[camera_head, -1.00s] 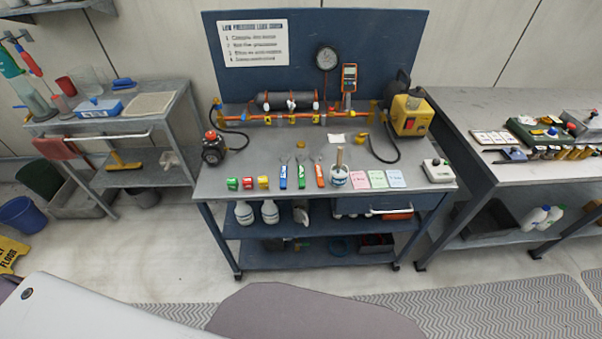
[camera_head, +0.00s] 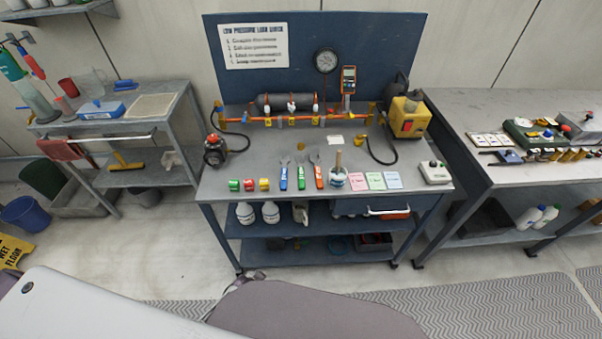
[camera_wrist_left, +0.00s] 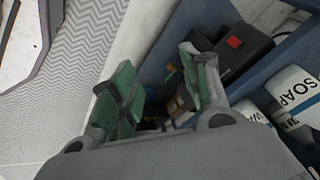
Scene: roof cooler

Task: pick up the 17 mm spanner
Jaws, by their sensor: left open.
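Three spanners lie side by side on the middle bench, one with a blue handle (camera_head: 283,178), one green (camera_head: 300,178) and one orange (camera_head: 319,177). Their size marks are too small to read, so I cannot tell which is the 17 mm one. My left gripper (camera_wrist_left: 158,88) is open and empty in the left wrist view, low in front of the bench's lower shelves. It is well away from the spanners, which do not show in that view. My right gripper is not in view.
Open floor lies in front.

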